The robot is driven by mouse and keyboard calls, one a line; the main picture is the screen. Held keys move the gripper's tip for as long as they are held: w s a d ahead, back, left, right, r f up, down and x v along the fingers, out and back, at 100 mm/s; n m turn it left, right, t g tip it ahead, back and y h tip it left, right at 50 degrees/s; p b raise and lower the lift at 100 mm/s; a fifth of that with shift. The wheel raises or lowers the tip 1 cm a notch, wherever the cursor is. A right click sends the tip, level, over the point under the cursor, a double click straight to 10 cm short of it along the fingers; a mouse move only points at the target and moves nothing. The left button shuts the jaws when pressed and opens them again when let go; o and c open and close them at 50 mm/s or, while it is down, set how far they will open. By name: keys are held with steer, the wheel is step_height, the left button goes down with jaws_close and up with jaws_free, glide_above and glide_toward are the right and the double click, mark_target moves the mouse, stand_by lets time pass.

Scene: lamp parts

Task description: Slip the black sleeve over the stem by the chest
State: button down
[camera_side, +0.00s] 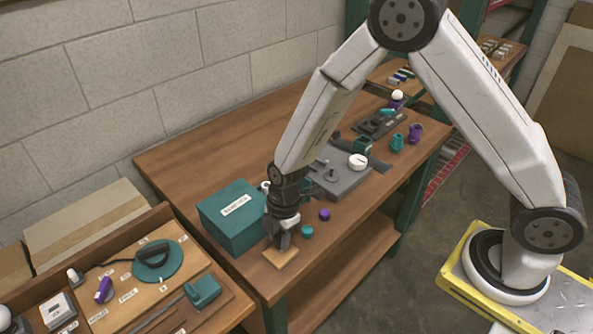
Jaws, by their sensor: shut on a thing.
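The teal chest (231,221) with a white label stands near the front left of the wooden table. My gripper (282,243) points down just right of the chest, low over a small square wooden base (282,259). It is shut on a dark piece that I take for the black sleeve; its outline blends with the dark fingers. The stem cannot be made out; the fingers cover the space above the base. Whether the sleeve is around a stem or only above it, I cannot tell.
A teal piece (307,231) and a purple piece (324,215) lie close right of my gripper. A grey plate (344,182) with a white knob (358,161) is behind. Teal and purple cups (397,143) stand farther back. A parts tray (122,306) is at lower left.

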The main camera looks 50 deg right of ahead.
steer(key=shift+f, duration=1.3)
stand_by(2.8)
steer(key=shift+c, duration=1.6)
jaws_free()
steer(key=shift+r, duration=0.1)
steer(key=shift+d+r, duration=0.2)
steer(key=shift+r, duration=1.05)
steer(key=shift+d+r, duration=0.15)
steer(key=shift+r, duration=1.1)
steer(key=shift+d+r, duration=0.2)
steer(key=shift+r, duration=1.05)
steer(key=s+d+r+m+t, duration=0.1)
steer(key=s+d+r+m, duration=0.3)
steer(key=m, duration=0.5)
steer(key=s+d+r+m+t+h, duration=0.1)
steer(key=s+d+r+m, duration=0.4)
steer(key=d+m, duration=0.4)
steer(key=shift+s+t+h, duration=0.3)
steer(key=shift+s, duration=0.4)
